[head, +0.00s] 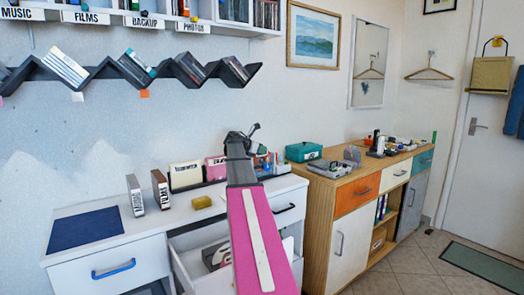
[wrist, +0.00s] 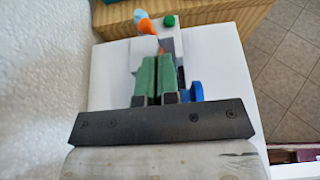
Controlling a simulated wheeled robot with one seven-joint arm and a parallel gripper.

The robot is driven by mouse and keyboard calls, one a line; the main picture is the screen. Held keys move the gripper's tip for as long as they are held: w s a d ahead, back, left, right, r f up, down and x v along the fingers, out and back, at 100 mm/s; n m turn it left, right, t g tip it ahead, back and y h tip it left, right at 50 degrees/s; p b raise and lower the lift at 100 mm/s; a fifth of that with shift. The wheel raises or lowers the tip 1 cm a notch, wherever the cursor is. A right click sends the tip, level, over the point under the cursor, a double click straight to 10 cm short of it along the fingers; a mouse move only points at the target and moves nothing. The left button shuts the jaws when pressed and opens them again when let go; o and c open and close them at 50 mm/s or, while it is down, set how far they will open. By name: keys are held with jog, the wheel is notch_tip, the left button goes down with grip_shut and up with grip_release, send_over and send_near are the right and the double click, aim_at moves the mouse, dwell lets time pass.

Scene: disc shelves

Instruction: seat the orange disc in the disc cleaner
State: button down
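My gripper (wrist: 159,60) points down over the white desk, its two green fingers close together with only a thin dark slit between them. It also shows in the head view (head: 241,140), small and dark, above the desk's right end. A small orange piece (wrist: 161,46) shows just beyond the fingertips. I cannot tell whether it is a disc edge or whether the fingers hold it. A blurred orange item (wrist: 147,27) lies farther out. A grey device (head: 331,168) on the wooden sideboard may be the disc cleaner. I see no clearly recognisable orange disc.
The white desk (head: 110,247) has an open drawer (head: 196,262) under my arm. A teal box (head: 303,152) stands on the wooden sideboard (head: 330,182).

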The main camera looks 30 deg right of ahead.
jog(key=c, duration=1.4)
grip_release()
jog(key=shift+s+f, duration=0.1)
jog(key=shift+f, duration=0.25)
jog(key=shift+o, duration=0.2)
jog(key=shift+r, duration=0.45)
jog(key=w+v, duration=0.1)
jog(key=v, duration=1.1)
jog(key=shift+s+r, duration=0.35)
jog(key=shift+r, duration=0.05)
jog(key=shift+s, duration=0.1)
